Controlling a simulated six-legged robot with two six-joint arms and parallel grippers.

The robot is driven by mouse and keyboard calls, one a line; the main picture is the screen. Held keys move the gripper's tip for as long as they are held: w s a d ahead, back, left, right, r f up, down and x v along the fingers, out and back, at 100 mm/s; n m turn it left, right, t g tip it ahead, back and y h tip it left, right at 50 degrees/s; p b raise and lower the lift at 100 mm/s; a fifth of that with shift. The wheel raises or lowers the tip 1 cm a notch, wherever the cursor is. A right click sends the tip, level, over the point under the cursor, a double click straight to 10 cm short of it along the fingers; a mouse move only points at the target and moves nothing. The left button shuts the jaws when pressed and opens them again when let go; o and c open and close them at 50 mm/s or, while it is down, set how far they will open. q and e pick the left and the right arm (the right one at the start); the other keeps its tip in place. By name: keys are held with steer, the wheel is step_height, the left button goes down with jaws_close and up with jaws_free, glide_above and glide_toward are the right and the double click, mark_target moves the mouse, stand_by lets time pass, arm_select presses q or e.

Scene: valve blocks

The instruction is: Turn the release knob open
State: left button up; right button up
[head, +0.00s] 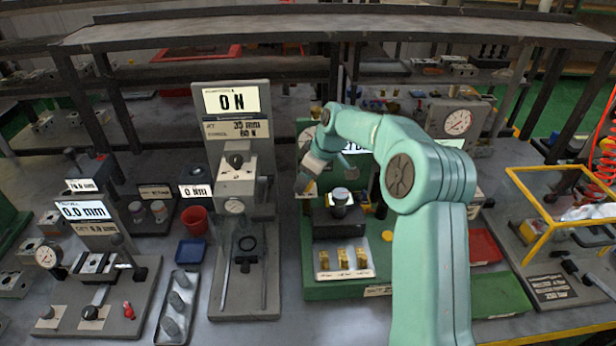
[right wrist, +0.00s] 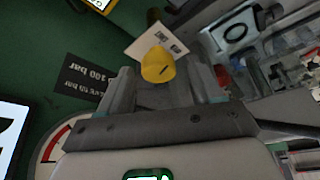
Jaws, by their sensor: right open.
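A yellow knob (right wrist: 157,65) with a dark line on its face shows in the right wrist view, beside a white label plate and in front of the green panel. My right gripper (right wrist: 163,84) is open, and the knob appears between its fingertips. I cannot tell whether they touch it. In the head view my right gripper (head: 308,176) is at the left side of the green test station (head: 313,285), in front of its upright panel. The knob between the jaws cannot be made out there. My left gripper is not in view.
A dark block with a round-topped post (head: 340,198) stands on the green station, with a plate of brass fittings (head: 345,262) in front. A grey press stand (head: 216,285) is close on the left. A yellow frame (head: 548,232) is at the right. My right arm hides part of the station.

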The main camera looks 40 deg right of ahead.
steer(key=c, duration=1.1)
steer(key=shift+o, duration=0.2)
steer(key=shift+m, duration=0.3)
steer(key=shift+f+m+h+b, duration=0.1)
steer(key=shift+m+h+b, duration=0.5)
steer(key=shift+m, duration=0.3)
steer(key=m+b, duration=0.1)
steer(key=m, duration=0.1)
steer(key=shift+a+m+h, duration=0.15)
steer(key=shift+m+h, duration=0.15)
steer(key=shift+h, duration=0.1)
steer(key=m+h+b, duration=0.1)
steer(key=m, duration=0.2)
steer(key=m+h+b, duration=0.1)
steer(key=m, duration=0.1)
steer(key=shift+a+m+g, duration=0.1)
steer(key=shift+m+g, duration=0.3)
